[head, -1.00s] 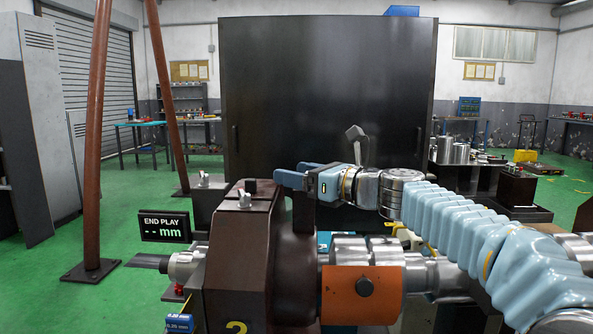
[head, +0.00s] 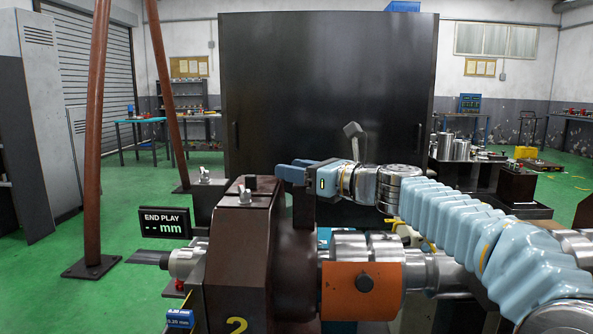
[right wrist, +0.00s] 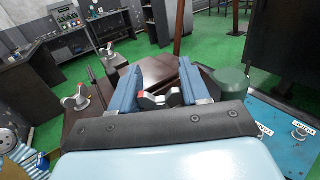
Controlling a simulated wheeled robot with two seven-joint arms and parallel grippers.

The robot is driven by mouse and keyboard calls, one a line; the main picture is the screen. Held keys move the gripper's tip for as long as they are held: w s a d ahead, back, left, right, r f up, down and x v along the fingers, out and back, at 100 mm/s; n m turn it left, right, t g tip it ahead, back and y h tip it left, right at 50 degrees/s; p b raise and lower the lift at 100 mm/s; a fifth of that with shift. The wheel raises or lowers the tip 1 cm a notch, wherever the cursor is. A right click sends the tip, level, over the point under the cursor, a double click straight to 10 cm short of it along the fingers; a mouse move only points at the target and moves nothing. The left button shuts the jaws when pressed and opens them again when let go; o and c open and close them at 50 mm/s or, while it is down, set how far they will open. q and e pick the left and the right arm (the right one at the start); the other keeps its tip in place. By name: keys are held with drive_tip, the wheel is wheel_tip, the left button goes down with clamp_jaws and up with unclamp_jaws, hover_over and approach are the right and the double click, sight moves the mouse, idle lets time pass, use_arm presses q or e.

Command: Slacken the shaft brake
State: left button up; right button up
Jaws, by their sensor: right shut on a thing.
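My right gripper (head: 284,167) reaches over the dark brown housing (head: 237,245) marked 2, its blue fingers pointing left. In the right wrist view, its two fingers (right wrist: 157,88) are on either side of a grey lever with a red and white end (right wrist: 158,99). The gripper is shut on this lever, which its fingers hide in the head view. Another small lever (head: 245,196) stands on the near top of the housing. A further one (head: 204,174) stands on a block behind it. My left gripper is not in view.
A black display (head: 165,223) reads END PLAY and "-- mm". A tall dark cabinet (head: 325,85) stands behind. A brown post (head: 95,150) rises at left. Open green floor lies at left.

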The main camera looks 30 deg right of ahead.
drive_tip(key=shift+y, duration=0.3)
drive_tip(key=n+g+y, duration=0.4)
drive_tip(key=y, duration=0.1)
drive_tip(key=shift+s+a+r+n, duration=0.1)
drive_tip(key=shift+s+a+n, duration=0.1)
drive_tip(key=shift+a+n, duration=0.1)
drive_tip(key=shift+c, duration=0.4)
drive_tip(key=shift+s+r+n+g+y, duration=0.1)
drive_tip(key=shift+n+g+y, duration=0.45)
drive_tip(key=shift+g, duration=0.25)
drive_tip(key=shift+r, duration=0.1)
drive_tip(key=shift+y, duration=0.25)
drive_tip(key=o, duration=1.1)
drive_tip(key=shift+c, duration=0.2)
drive_tip(key=shift+s+f, duration=0.1)
drive_tip(key=shift+f, duration=0.1)
drive_tip(key=v, duration=1.3)
drive_tip(key=shift+d+r, duration=0.2)
drive_tip(key=shift+d, duration=0.15)
